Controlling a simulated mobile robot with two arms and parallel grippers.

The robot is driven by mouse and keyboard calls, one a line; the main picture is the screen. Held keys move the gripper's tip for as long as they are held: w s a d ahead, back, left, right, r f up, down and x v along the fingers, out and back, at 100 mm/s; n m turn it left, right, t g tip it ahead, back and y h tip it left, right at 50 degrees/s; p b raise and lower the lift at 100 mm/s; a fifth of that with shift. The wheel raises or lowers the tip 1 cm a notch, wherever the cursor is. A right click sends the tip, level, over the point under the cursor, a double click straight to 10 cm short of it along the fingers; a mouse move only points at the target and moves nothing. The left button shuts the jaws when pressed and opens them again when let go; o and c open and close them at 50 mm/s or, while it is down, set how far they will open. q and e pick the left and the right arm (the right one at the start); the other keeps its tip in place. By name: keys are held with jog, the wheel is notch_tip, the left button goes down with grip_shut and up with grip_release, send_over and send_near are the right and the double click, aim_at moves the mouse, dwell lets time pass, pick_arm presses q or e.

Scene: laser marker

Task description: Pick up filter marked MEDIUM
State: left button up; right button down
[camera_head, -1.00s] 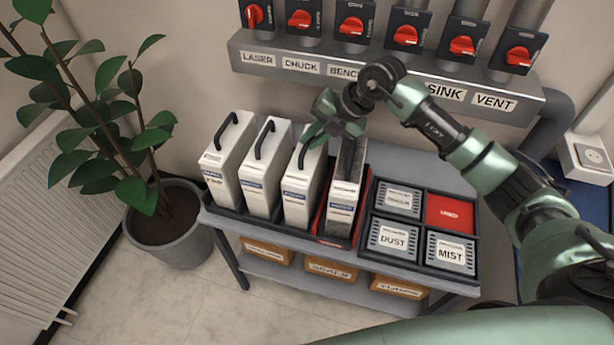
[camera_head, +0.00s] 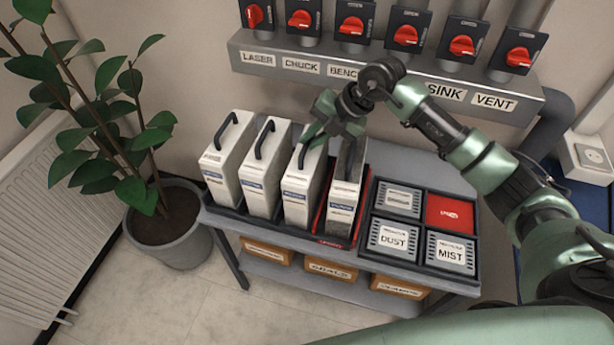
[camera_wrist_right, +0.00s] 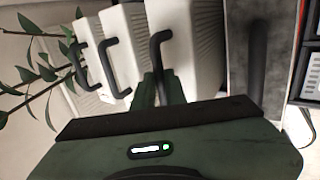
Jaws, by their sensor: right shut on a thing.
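Several white filter boxes with black handles stand upright in a row on the cart: the first (camera_head: 222,180), the second (camera_head: 260,190), the third (camera_head: 297,200) and a grey, dirty-looking fourth (camera_head: 342,205) in a red slot. Their front labels are too small to read, so I cannot tell which is marked MEDIUM. My right gripper (camera_head: 315,134) is over the third filter, shut on its black handle. The right wrist view shows that handle (camera_wrist_right: 157,46) between the fingers (camera_wrist_right: 160,90). The third filter still stands in the row. My left gripper is not in view.
A black tray on the right holds DUST (camera_head: 392,238) and MIST (camera_head: 450,252) boxes and a red box (camera_head: 450,212). A labelled rail (camera_head: 385,82) with red switches is on the wall behind. A potted plant (camera_head: 165,225) stands left. Cardboard boxes sit on the lower shelf.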

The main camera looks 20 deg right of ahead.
jog(key=shift+w+r, duration=0.1)
jog(key=shift+r, duration=0.05)
jog(key=shift+r, duration=0.1)
